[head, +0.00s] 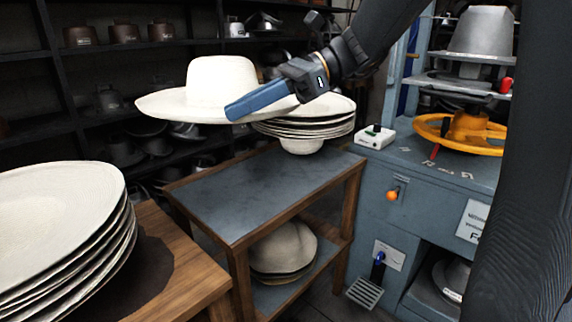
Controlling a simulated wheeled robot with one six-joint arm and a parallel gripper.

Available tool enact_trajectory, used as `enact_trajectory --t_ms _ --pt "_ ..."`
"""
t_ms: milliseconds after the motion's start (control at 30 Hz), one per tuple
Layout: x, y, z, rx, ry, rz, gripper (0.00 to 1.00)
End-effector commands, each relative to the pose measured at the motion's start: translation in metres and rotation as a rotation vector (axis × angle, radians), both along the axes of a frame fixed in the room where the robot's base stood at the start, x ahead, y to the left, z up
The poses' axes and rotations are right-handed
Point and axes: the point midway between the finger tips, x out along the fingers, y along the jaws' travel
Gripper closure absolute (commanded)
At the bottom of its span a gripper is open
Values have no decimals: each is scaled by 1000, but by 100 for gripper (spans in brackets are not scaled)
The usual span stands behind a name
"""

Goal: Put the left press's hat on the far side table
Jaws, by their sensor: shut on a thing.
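A cream wide-brimmed hat (208,84) hangs level in the air, crown up, left of centre in the head view. My gripper (262,101) is shut on the hat's brim at its right side; the blue finger covers part of the brim. The hat is above and behind the left end of the side table (235,199), which has a bare dark top at its front and left. A stack of upturned hats (304,127) is at the table's far right end, partly behind my gripper. The blue press (480,178) stands to the right.
A wooden table at the lower left (190,290) holds a stack of cream hats (62,240). More hats (283,250) lie on the side table's lower shelf. Dark shelves (60,90) with hat blocks stand behind. My arm hides part of the press.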

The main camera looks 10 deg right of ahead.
Motion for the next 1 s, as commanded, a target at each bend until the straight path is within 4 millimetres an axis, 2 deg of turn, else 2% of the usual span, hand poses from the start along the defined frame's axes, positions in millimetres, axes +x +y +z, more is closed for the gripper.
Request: enact_trajectory --t_ms 133,267,1000 --pt "-7 7 1 0 0 28 100" --pt "-8 10 -17 1 4 36 100" --pt "-7 8 -197 1 4 30 100"
